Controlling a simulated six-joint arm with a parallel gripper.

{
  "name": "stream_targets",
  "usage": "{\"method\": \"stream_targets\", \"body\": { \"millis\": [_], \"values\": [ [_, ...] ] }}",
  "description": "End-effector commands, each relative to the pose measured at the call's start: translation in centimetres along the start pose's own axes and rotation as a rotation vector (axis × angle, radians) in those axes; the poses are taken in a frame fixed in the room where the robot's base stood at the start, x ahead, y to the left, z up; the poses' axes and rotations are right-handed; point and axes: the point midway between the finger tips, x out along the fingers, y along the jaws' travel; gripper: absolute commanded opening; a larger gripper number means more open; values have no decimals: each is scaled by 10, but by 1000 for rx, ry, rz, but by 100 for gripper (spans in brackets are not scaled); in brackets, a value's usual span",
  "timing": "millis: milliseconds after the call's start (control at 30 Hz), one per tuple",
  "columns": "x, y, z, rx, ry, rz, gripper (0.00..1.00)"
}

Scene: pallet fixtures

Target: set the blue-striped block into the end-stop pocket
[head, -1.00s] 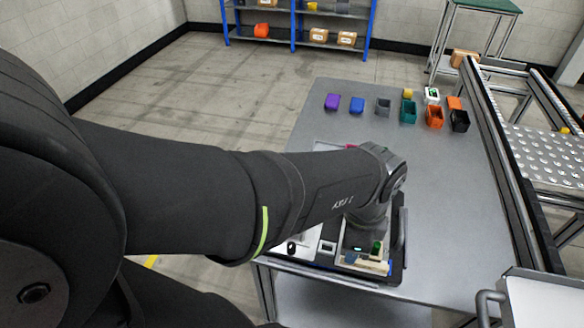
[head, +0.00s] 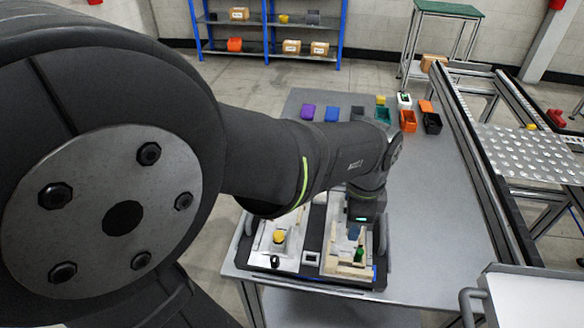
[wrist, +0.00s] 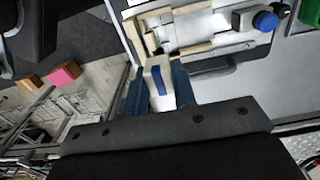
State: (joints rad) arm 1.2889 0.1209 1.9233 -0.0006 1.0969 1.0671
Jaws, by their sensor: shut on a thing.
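In the wrist view, my gripper (wrist: 158,88) has blue fingers closed on both sides of the blue-striped block (wrist: 155,68), a pale block with a blue stripe on top. Its far end lies close to pale wooden strips (wrist: 140,40) that frame a pocket on a light plate; whether it touches them I cannot tell. In the head view, my gripper (head: 354,231) is over the right-hand plate of the pallet, behind wooden strips (head: 346,269) near its front edge. The block is not clearly seen there.
A green piece (head: 359,254) stands by the strips. A yellow knob (head: 279,237) is on the left-hand plate. The wrist view shows a blue knob (wrist: 265,20) right of the pocket. Several coloured bins, including an orange bin (head: 407,119), stand at the table's back. The table's right side is clear.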

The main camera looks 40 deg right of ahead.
Motion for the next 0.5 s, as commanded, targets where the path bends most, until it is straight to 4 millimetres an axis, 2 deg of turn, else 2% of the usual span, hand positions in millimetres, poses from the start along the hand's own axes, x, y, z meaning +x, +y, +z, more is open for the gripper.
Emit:
{"method": "stream_targets", "body": {
  "millis": [167,500],
  "values": [
    [8,-7,2,0,-1,2,2],
    [50,-6,2,1,-2,3,2]
  ]
}}
